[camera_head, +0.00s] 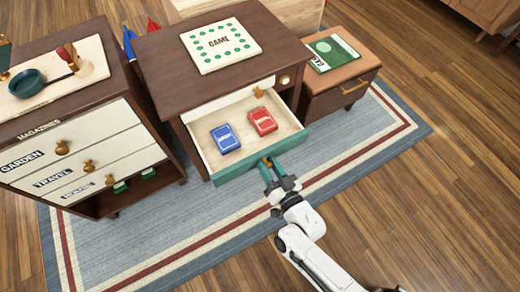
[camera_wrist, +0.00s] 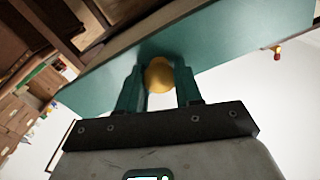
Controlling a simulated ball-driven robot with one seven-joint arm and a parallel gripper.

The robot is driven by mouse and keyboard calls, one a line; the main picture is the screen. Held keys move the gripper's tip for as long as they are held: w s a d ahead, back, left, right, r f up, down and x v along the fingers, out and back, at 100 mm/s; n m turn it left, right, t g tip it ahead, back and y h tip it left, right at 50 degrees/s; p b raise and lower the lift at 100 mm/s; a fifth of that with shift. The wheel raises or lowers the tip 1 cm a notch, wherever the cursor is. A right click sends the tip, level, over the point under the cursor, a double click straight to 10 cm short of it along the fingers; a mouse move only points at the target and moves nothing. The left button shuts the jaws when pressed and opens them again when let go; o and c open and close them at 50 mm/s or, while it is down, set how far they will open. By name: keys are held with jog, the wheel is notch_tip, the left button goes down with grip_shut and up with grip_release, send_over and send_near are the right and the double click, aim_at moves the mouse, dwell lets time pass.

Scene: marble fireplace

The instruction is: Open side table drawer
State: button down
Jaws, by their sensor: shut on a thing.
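The dark wood side table (camera_head: 160,50) stands in the middle of the head view. Its green-fronted drawer (camera_head: 235,173) is pulled well out, and its pale inside shows. A blue card box (camera_head: 225,139) and a red card box (camera_head: 262,121) lie in it. My gripper (camera_head: 267,166) is at the middle of the drawer front, from the near side. In the wrist view, its two green fingers (camera_wrist: 159,88) are shut on the round brass knob (camera_wrist: 159,75) of the green drawer front (camera_wrist: 225,50). The knob is mostly hidden in the head view.
A magazine cabinet (camera_head: 85,135) with labelled drawers stands at the left. A small brown cabinet (camera_head: 335,90) with a green-and-white booklet (camera_head: 332,52) stands at the right. A game board (camera_head: 220,44) lies on the side table. The bordered rug (camera_head: 190,225) is clear in front.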

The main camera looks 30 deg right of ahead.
jog(key=shift+s+r, duration=0.15)
jog(key=shift+s, duration=1.15)
jog(key=c, duration=0.8)
grip_release()
jog(key=shift+o, duration=0.2)
jog(key=s+p, duration=0.1)
jog(key=s, duration=1)
